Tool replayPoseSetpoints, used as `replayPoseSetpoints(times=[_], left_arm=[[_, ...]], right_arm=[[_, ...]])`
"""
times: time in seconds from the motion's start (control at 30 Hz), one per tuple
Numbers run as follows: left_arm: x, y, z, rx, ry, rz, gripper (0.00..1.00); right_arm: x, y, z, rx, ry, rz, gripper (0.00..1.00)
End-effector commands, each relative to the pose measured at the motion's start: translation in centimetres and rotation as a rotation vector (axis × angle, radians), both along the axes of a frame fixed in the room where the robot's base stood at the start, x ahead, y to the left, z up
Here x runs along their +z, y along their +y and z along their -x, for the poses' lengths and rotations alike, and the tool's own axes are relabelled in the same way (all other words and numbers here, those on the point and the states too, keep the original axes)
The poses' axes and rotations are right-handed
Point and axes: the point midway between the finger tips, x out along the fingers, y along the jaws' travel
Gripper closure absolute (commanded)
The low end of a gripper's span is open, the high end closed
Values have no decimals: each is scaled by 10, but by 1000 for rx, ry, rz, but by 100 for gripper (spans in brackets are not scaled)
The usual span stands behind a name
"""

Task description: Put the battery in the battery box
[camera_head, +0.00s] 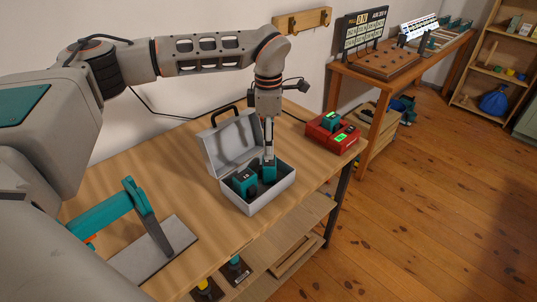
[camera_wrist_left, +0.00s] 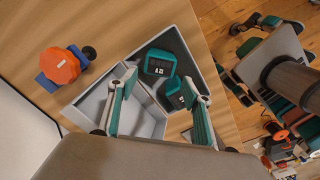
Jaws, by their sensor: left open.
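The battery box is an open light-grey case (camera_head: 258,206) on the wooden workbench, its lid (camera_head: 228,145) raised at the back; it also shows in the left wrist view (camera_wrist_left: 188,28). Two teal and black batteries are inside it. One battery (camera_head: 243,182) stands on the left side, and it shows in the left wrist view (camera_wrist_left: 158,66). The other battery (camera_head: 269,173) is at the fingertips of my left gripper (camera_head: 269,158). In the left wrist view, my left gripper (camera_wrist_left: 160,84) is open, its fingers spread above the case.
A red charger (camera_head: 330,134) holding teal batteries stands on the bench to the right of the case. A teal-handled tool (camera_head: 125,208) and a grey plate (camera_head: 155,253) lie at the front left. An orange and blue object (camera_wrist_left: 62,66) is beside the case.

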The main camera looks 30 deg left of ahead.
Motion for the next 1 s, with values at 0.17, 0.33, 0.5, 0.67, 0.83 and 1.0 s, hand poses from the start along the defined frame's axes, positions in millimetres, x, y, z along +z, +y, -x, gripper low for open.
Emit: replayPoseSetpoints(times=[0.17,0.33,0.5,0.67,0.83,1.0], left_arm=[[23,0,0,1,-1,0,50],[30,0,0,1,1,0,50],[30,0,0,1,1,0,50],[29,0,0,1,1,0,50],[29,0,0,1,1,0,50],[29,0,0,0,1,0,50]], right_arm=[[3,0,-1,0,-4,-1,60],[4,0,-2,0,-6,-1,60],[4,0,-2,0,-6,-1,60],[4,0,-2,0,-5,-1,60],[4,0,-1,0,-5,-1,60],[3,2,-1,-2,-3,-4,60]])
